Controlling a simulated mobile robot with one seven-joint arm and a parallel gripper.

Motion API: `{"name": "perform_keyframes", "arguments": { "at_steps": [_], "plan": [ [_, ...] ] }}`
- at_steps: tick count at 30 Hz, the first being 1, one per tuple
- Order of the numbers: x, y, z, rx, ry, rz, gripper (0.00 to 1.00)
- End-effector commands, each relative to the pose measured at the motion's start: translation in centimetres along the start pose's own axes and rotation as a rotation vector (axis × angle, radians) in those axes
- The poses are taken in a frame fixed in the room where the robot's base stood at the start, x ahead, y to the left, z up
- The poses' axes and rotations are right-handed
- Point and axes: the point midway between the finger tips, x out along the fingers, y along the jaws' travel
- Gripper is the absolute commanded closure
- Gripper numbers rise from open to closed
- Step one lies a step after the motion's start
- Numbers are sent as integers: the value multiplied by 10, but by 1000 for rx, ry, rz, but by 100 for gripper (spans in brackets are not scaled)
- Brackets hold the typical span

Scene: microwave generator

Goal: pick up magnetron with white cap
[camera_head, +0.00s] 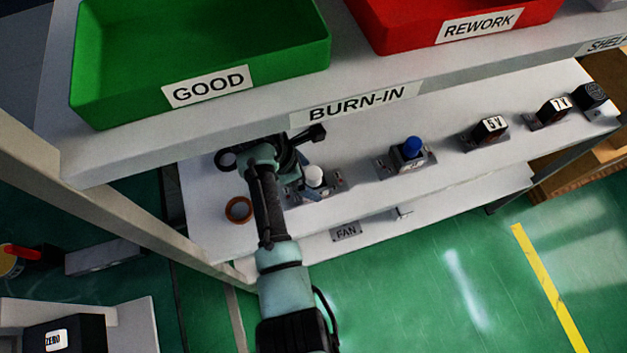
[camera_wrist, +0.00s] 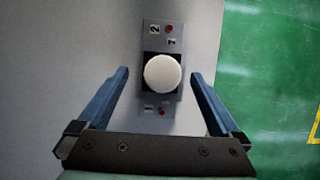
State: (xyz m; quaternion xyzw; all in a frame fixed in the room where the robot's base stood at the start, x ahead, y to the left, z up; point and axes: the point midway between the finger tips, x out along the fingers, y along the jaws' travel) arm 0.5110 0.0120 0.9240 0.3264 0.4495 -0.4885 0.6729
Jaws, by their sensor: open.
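The magnetron with the white cap (camera_head: 314,176) sits upright in a small grey holder on the white burn-in shelf. In the wrist view its round white cap (camera_wrist: 162,73) is seen from above, over a dark square body on the grey holder plate (camera_wrist: 155,38). My gripper (camera_wrist: 158,75) is open, with one blue finger on each side of the cap and visible gaps to both. I cannot tell how high the fingertips are against the cap. In the head view my arm hides most of the gripper. A magnetron with a blue cap (camera_head: 412,147) stands farther right.
Dark units marked 6V (camera_head: 491,127) and 7V (camera_head: 554,108) stand farther right on the shelf. A brown ring (camera_head: 238,210) lies left of my arm. The upper shelf (camera_head: 285,122) with green GOOD bin (camera_head: 200,50) and red REWORK bin (camera_head: 455,22) overhangs the back.

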Motion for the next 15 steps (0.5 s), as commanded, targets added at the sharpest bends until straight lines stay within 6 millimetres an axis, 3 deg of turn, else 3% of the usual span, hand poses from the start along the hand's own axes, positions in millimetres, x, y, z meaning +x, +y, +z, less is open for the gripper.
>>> {"name": "perform_keyframes", "arguments": {
  "at_steps": [6,15],
  "plan": [
    [30,-2,-1,1,0,-2,0],
    [35,-2,-1,1,0,1,0]
  ]
}}
